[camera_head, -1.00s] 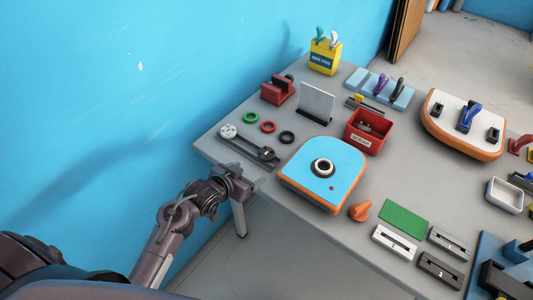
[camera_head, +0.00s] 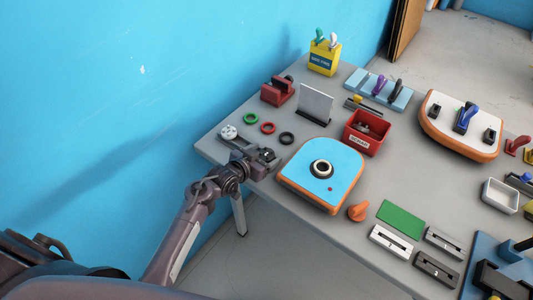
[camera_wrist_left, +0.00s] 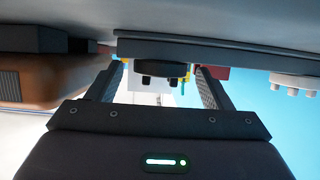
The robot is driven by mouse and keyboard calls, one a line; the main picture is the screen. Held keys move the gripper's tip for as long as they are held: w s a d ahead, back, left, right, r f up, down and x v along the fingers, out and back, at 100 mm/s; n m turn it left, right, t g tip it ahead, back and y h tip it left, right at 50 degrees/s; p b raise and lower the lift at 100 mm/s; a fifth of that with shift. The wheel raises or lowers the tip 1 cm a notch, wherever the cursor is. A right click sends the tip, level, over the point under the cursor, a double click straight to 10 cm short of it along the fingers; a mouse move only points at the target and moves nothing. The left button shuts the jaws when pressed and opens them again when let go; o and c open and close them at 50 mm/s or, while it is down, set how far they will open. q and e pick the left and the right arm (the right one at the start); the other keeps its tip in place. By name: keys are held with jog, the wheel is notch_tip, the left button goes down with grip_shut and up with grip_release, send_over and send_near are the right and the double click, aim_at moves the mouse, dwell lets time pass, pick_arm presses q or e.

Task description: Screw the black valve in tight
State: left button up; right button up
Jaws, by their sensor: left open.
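The blue-topped board (camera_head: 310,182) with an orange rim lies on the table. My right gripper is not in view.
Green (camera_head: 251,118), red (camera_head: 268,128) and black rings (camera_head: 287,138) lie behind the gripper. A red bin (camera_head: 366,131) and orange piece (camera_head: 359,211) stand near the board. A white upright plate (camera_head: 315,102) stands behind. The table's front edge is close below my gripper.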

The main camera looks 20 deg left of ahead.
pick_arm(q)
jog(key=shift+w+f, duration=0.1)
jog(key=shift+w, duration=0.05)
jog(key=c, duration=1)
jog(key=shift+c, duration=0.2)
